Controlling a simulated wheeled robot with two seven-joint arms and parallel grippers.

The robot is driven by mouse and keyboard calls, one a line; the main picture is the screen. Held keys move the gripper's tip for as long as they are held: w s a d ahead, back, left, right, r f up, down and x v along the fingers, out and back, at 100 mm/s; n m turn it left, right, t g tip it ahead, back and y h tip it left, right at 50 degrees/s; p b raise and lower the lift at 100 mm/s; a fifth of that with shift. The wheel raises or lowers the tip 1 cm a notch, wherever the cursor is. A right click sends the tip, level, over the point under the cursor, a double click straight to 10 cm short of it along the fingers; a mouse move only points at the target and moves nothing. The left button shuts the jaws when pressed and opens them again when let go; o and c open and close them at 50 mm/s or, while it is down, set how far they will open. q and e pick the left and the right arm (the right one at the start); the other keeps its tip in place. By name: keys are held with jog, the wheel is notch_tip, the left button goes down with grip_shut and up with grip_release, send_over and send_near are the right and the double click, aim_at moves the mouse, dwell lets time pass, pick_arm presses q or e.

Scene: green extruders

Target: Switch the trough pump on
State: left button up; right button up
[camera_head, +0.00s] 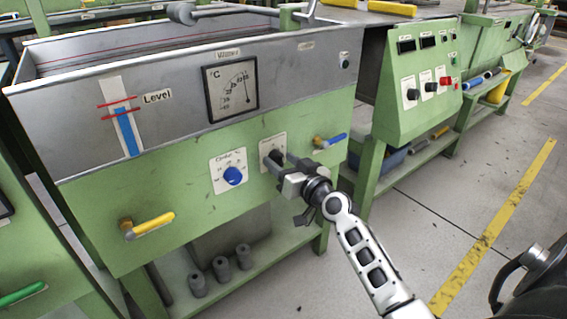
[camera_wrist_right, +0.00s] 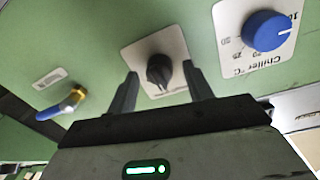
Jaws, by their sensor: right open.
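The trough (camera_head: 165,70) is a grey metal tank on a green frame, with a level gauge and a °C dial on its front. A black rotary switch (camera_wrist_right: 160,72) sits on a white plate (camera_head: 281,145) on the green front panel; its label is too small to read. My right gripper (camera_head: 284,166) is in front of this switch. In the right wrist view its two open fingers (camera_wrist_right: 162,84) stand on either side of the black knob, apart from it. The gripper partly hides the knob in the head view. My left gripper is not in view.
A blue chiller knob (camera_head: 233,176) is left of the switch, and it also shows in the right wrist view (camera_wrist_right: 266,31). A blue-handled valve (camera_head: 330,140) is to the right. A yellow-handled valve (camera_head: 150,225) is at lower left. A green control box (camera_head: 425,80) stands further right.

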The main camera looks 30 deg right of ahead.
jog(key=c, duration=1)
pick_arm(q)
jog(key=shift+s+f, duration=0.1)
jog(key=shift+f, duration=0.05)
pick_arm(e)
jog(key=shift+o, duration=0.2)
